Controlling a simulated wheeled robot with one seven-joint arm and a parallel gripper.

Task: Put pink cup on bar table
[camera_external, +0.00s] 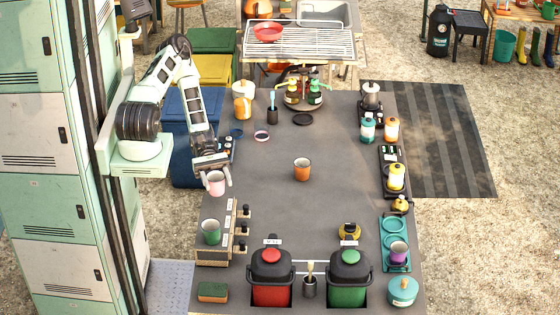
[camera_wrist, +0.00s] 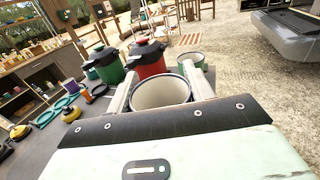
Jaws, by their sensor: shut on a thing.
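The pink cup (camera_external: 216,185) is upright between the fingers of my gripper (camera_external: 213,176), near the left edge of the dark grey bar table (camera_external: 270,205). In the wrist view the cup (camera_wrist: 160,94) shows its pale, empty-looking inside and rim, with one finger on each side. My gripper (camera_wrist: 160,90) is shut on it. The cup appears held above the table edge, but I cannot tell its exact height. Its underside is hidden in the wrist view.
An orange cup (camera_external: 302,170) stands mid-table. A green cup (camera_external: 211,231) stands on a wooden rack at the left edge. Red (camera_external: 271,285) and green (camera_external: 347,287) lidded containers sit at the near end. Bottles and trays line the right edge. Much of the table's middle is clear.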

